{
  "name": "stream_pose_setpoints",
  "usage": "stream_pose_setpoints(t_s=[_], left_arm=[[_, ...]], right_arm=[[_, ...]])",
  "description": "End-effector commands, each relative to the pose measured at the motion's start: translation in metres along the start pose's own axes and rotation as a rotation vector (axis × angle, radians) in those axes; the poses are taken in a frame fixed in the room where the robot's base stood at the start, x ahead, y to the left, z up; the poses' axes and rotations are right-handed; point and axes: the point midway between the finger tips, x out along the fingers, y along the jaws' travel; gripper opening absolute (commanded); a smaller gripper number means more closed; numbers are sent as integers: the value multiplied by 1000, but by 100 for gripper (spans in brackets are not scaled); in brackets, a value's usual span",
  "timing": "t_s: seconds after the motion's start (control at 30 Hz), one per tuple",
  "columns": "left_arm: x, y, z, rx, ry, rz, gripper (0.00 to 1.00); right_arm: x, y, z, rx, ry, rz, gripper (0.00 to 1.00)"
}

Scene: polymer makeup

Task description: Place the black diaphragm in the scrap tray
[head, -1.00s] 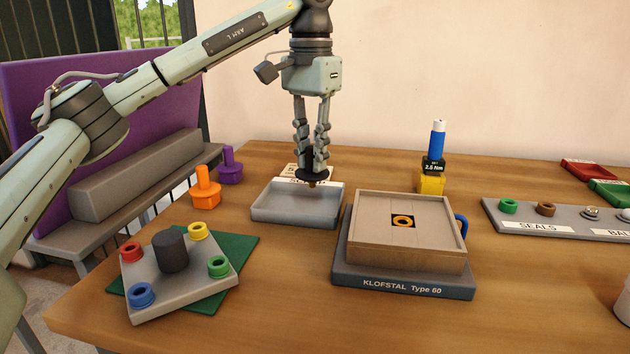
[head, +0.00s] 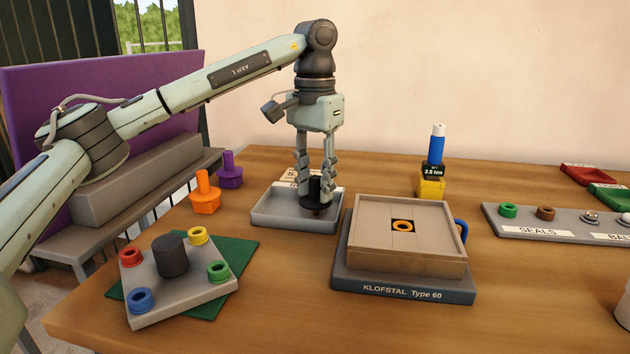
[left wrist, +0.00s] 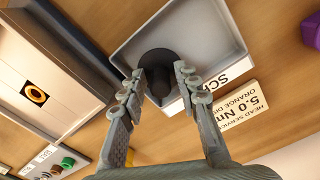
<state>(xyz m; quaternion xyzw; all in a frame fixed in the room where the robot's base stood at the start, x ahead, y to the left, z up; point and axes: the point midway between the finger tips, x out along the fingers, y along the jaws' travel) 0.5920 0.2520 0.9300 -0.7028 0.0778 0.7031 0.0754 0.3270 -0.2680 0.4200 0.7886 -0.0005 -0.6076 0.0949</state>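The black diaphragm (head: 315,190), a dark disc with an upright stem, is in the grey scrap tray (head: 268,218), toward its right side. It also shows in the left wrist view (left wrist: 163,62) against the tray floor. My left gripper (head: 315,188) is over the tray, its fingers open on either side of the stem with a gap between them. The tips partly hide the diaphragm. The tray's label is partly covered by the gripper in the left wrist view. My right gripper is not in view.
The Klofstal housing (head: 405,270) stands close right of the tray. Orange (head: 205,193) and purple (head: 229,170) plugs stand to its left. A blue-handled tool (head: 436,150) stands upright on a yellow block behind the housing. A plate with coloured rings (head: 180,290) lies front left.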

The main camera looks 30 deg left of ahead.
Motion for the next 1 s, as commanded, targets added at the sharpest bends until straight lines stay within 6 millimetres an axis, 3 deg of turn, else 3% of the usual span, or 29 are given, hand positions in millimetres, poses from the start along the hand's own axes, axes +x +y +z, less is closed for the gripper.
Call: stream_pose_setpoints(t_s=[0.27,0.43,0.6,0.8,1.0], left_arm=[[0,0,0,0,0,0,39],[-12,0,0,1,2,0,39],[-45,1,-1,0,5,0,39],[-92,0,-1,-1,4,-2,39],[-117,0,-1,0,1,-1,39]], right_arm=[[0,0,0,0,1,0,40],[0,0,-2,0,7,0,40],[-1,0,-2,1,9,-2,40],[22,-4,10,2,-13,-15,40],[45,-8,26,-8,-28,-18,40]])
